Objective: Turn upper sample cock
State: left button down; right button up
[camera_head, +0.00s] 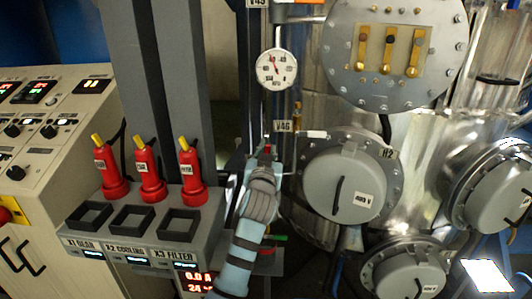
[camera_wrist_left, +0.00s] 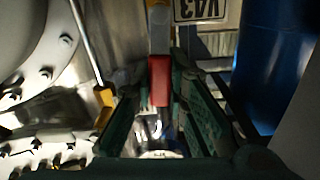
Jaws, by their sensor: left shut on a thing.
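A small red cock handle (camera_head: 267,148) sits on the vertical pipework below the round gauge, in the middle of the head view. My left gripper (camera_head: 263,160) reaches up to it from below. In the left wrist view the red handle (camera_wrist_left: 159,80) stands upright between the two green fingers (camera_wrist_left: 157,100), which are shut on it. The valve body is mostly hidden by the fingers. My right gripper does not show in either view.
A pressure gauge (camera_head: 277,69) and a V46 tag (camera_head: 284,126) are just above. A round flanged cover (camera_head: 344,184) stands close on the right. A grey box (camera_head: 150,225) with red plugs is on the left. In the wrist view, a V43 tag (camera_wrist_left: 200,10) and a blue cylinder (camera_wrist_left: 275,65) are near.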

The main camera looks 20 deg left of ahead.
pick_arm(q)
jog(key=c, duration=1.6)
grip_release()
jog(key=shift+o, duration=0.2)
jog(key=v, duration=0.7)
jog(key=shift+s+d, duration=0.15)
jog(key=shift+s, duration=0.1)
